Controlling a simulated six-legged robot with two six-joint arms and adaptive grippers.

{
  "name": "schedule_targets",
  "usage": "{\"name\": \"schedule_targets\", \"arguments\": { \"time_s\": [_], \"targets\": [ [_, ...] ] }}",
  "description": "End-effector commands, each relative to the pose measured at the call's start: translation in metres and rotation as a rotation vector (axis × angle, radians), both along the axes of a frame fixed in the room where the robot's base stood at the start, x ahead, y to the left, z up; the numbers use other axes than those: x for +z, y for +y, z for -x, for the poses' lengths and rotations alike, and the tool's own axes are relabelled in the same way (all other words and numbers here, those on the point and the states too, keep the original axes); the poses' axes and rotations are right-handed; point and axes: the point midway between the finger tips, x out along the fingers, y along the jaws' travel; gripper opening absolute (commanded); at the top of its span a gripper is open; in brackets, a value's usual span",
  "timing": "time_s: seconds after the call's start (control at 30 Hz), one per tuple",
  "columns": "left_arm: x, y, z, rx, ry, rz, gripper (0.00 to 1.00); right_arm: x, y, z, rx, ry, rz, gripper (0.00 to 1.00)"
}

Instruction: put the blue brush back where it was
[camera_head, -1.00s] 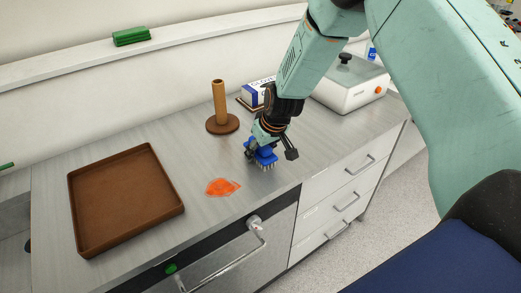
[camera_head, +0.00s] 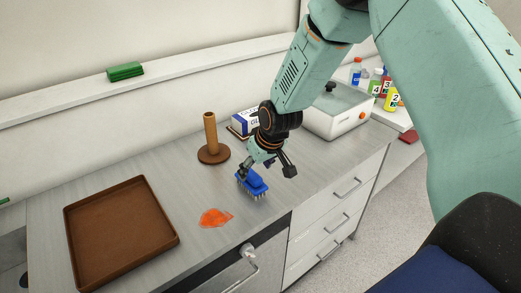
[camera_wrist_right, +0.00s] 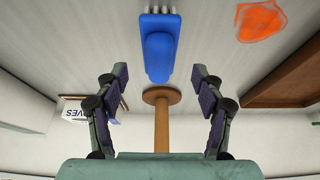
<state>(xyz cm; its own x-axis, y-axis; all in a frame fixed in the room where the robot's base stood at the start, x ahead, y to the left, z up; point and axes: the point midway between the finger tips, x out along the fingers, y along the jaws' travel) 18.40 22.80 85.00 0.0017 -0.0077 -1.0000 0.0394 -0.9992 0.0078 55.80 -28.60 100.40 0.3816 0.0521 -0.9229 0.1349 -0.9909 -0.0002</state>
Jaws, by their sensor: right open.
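The blue brush (camera_head: 253,185) rests bristles down on the grey counter, right of the orange spill (camera_head: 216,217). In the right wrist view, the brush (camera_wrist_right: 159,48) lies ahead of the open fingers, in line with the gap between them, and the spill (camera_wrist_right: 261,20) is at the top right. My right gripper (camera_head: 267,169) is open and empty just above the brush; in its wrist view, the fingers (camera_wrist_right: 160,76) are clearly apart. My left gripper is not in view.
A brown tray (camera_head: 171,236) is at the left of the counter. A wooden post on a round base (camera_head: 211,140) stands behind the brush. Numbered bottles (camera_head: 383,86) are at the right.

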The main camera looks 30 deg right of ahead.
Motion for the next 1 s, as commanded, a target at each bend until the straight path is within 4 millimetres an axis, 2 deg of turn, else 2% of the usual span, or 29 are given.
{"name": "schedule_targets", "arguments": {
  "time_s": [0.03,0.17,0.5,0.77,0.87,0.97,1.0],
  "targets": [
    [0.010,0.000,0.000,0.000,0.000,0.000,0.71,0.011,0.000,0.003,0.000,0.000,0.000,0.68],
    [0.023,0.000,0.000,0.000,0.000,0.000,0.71,0.025,-0.001,0.009,0.001,0.000,-0.001,0.68],
    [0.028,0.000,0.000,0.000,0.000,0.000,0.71,0.045,-0.002,0.019,0.000,0.001,-0.001,0.68],
    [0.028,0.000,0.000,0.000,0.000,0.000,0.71,0.048,-0.003,0.020,0.000,0.000,-0.001,0.68],
    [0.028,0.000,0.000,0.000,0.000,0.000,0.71,0.040,0.001,0.027,0.002,0.013,-0.007,0.68],
    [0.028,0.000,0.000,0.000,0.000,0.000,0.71,0.008,0.018,0.056,0.000,0.062,-0.039,0.68],
    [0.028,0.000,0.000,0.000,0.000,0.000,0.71,-0.011,0.028,0.076,-0.004,0.090,-0.056,0.68]
  ]
}}
